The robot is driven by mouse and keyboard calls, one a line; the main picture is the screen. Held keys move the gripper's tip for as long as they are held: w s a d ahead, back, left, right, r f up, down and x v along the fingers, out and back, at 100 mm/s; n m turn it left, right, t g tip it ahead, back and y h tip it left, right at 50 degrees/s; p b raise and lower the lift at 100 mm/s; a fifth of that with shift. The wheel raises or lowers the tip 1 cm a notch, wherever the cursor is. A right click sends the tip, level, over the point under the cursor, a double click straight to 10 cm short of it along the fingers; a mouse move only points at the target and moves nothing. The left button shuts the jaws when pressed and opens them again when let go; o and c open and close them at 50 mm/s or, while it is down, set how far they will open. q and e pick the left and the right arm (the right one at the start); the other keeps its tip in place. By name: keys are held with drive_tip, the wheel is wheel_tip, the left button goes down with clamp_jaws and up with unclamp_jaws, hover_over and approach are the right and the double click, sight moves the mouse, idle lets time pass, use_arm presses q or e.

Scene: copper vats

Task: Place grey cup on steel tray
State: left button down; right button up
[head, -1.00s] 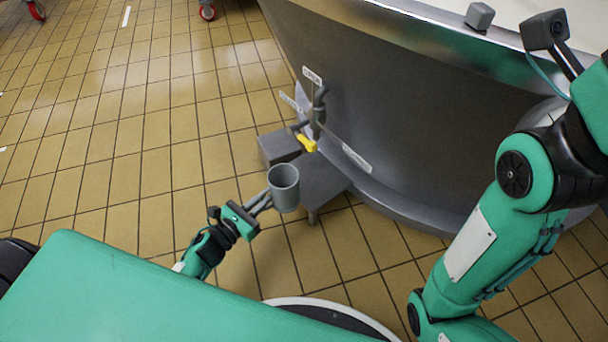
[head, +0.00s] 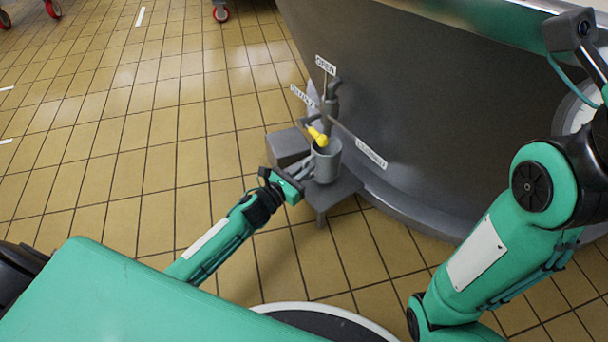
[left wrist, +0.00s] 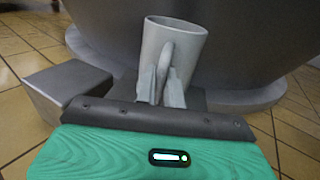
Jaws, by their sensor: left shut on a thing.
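The grey cup (head: 327,162) is upright in my left gripper (head: 313,174), which is shut on its handle. In the left wrist view the cup (left wrist: 172,55) stands between the fingertips of the gripper (left wrist: 163,82), its handle toward me. In the head view the cup overlaps the small grey steel stand (head: 344,187) in front of the vat, below the tap with the yellow handle (head: 317,135). I cannot tell whether its base touches the stand. I see no separate steel tray that I can name surely. My right gripper is out of view.
The large steel vat (head: 430,110) fills the upper right, with labels "OPEN" and others around its tap (head: 331,100). A grey block (head: 287,146) sits left of the stand. Tiled floor (head: 130,150) on the left is clear.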

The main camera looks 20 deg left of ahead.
use_arm(q)
drive_tip(key=shift+f, duration=0.35)
drive_tip(key=shift+f, duration=0.15)
drive_tip(key=c, duration=1.5)
unclamp_jaws()
